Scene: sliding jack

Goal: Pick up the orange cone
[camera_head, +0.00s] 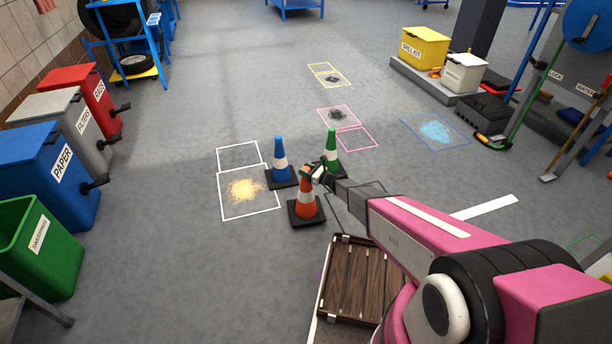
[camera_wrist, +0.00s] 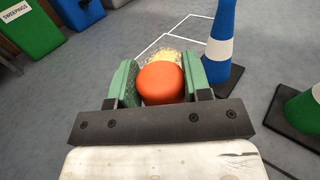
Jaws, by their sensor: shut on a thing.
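The orange cone (camera_head: 306,204) has a white band and a black square base. It is upright in the head view, and its base looks to be at floor level; I cannot tell whether it is lifted. My gripper (camera_head: 315,173) is at the cone's top. In the wrist view, the rounded top of the orange cone (camera_wrist: 161,83) sits between the two green fingers of my gripper (camera_wrist: 160,80), which are shut on it. The cone's lower part is hidden from the wrist camera.
A blue cone (camera_head: 280,162) stands just behind left and a green cone (camera_head: 331,154) just behind right, both close. A wooden slatted board (camera_head: 352,281) lies in front, below my arm. Bins line the left, including the blue paper bin (camera_head: 50,168). The floor between is clear.

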